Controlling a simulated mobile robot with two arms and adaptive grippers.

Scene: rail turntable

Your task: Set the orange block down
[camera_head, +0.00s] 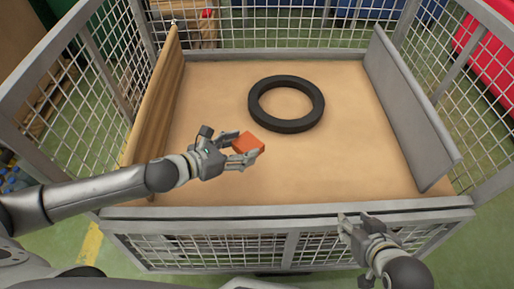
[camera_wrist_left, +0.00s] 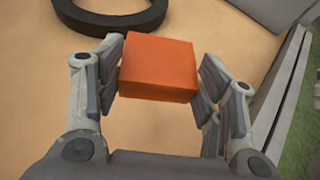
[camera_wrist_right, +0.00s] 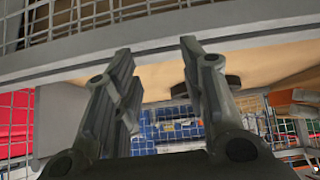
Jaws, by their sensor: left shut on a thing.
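The orange block (camera_head: 247,144) is between the fingers of my left gripper (camera_head: 244,147), over the tan floor of the mesh-sided cart (camera_head: 310,180). In the left wrist view the orange block (camera_wrist_left: 160,66) has a finger pad against each side, and my left gripper (camera_wrist_left: 160,85) is shut on it. I cannot tell how high the block is above the floor. My right gripper (camera_head: 352,222) is at the cart's front rim. In the right wrist view my right gripper (camera_wrist_right: 160,50) has its fingers apart with nothing between them.
A black ring (camera_head: 258,112) lies on the cart floor behind the block. A brown board (camera_head: 158,90) leans along the left side and a grey panel (camera_head: 405,110) along the right. The front rim (camera_head: 290,215) is a raised edge. The floor right of the block is clear.

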